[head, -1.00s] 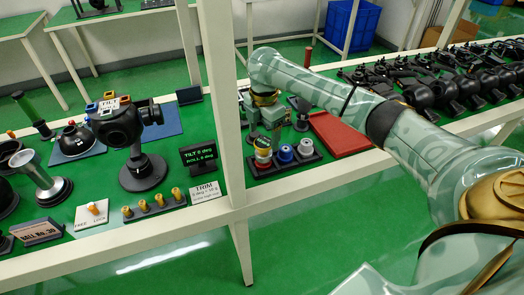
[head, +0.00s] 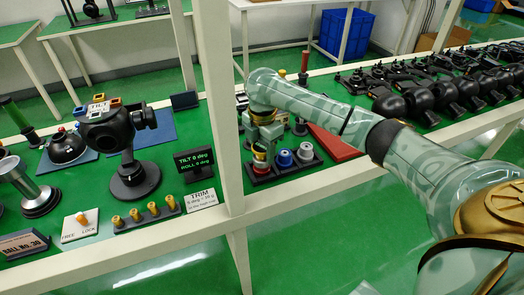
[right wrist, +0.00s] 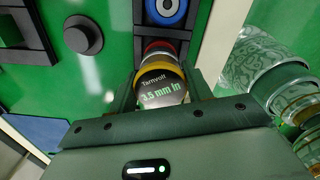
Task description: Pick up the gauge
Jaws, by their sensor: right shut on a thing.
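The gauge (right wrist: 160,84) shows in the right wrist view as a round dark face with a yellow rim, reading "Tarnvolt" and "3.5 mm in". My right gripper (right wrist: 158,98) is shut on it, one finger on each side. In the head view the gauge (head: 260,157) is mostly hidden by my right gripper (head: 263,145), with a bit of yellow and red showing. It is at the left end of a black holder (head: 262,180); I cannot tell whether it is clear of the holder. My left gripper is not in view.
Blue (head: 284,158) and white (head: 306,152) round pieces stand in the same holder. A red tray (head: 335,146) lies to the right. A white post (head: 222,110) rises close on the left.

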